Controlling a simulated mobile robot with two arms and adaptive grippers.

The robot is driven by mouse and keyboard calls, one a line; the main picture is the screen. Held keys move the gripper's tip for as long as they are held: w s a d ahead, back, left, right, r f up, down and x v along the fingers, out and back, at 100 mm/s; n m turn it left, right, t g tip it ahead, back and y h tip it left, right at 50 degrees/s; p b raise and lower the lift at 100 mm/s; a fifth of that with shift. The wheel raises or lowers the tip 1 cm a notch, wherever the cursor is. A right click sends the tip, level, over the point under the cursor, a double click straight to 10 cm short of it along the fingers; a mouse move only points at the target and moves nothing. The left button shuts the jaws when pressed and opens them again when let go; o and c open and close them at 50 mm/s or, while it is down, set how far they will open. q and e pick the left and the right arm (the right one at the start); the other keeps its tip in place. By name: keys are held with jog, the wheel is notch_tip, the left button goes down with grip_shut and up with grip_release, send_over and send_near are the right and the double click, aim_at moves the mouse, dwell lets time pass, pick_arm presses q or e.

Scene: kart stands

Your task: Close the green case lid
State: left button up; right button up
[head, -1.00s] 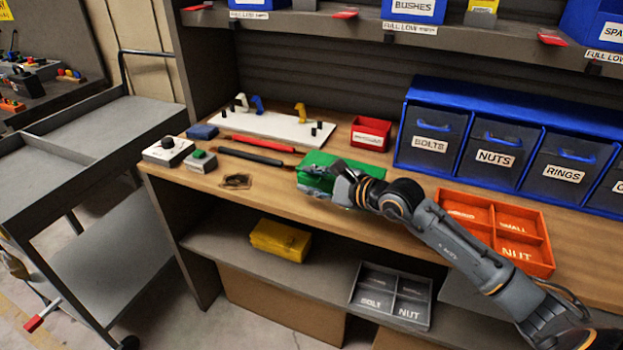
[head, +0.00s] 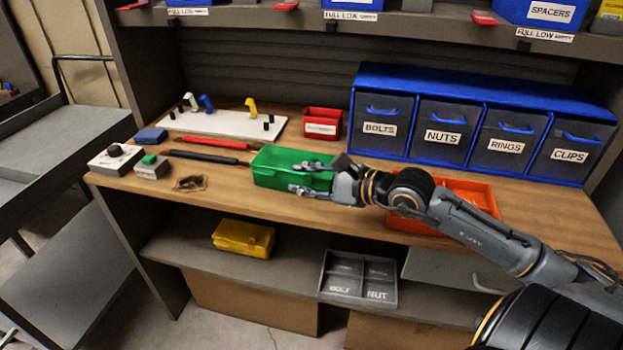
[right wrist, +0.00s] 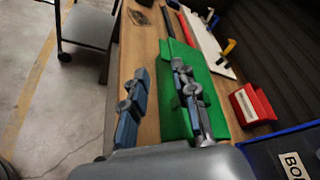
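The green case (head: 280,160) sits on the wooden bench top, and it also shows in the right wrist view (right wrist: 182,121). Its top looks flat and lowered in the head view; I cannot tell whether the lid is fully shut. My right gripper (head: 305,178) is at the case's right end, with its fingers spread and nothing held between them. In the right wrist view, one finger of my right gripper (right wrist: 158,88) is over the green case and the other is beside it above the bench. The fingers hide part of the case. My left gripper is out of view.
Black and red tools (head: 205,157) lie left of the case. A red bin (head: 322,123) and blue drawers (head: 432,82) stand behind it. An orange tray (head: 481,192) lies to the right, partly behind my arm. A yellow case (head: 243,237) is on the lower shelf.

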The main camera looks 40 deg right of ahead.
jog(key=shift+v, duration=0.9)
jog(key=shift+s, duration=0.1)
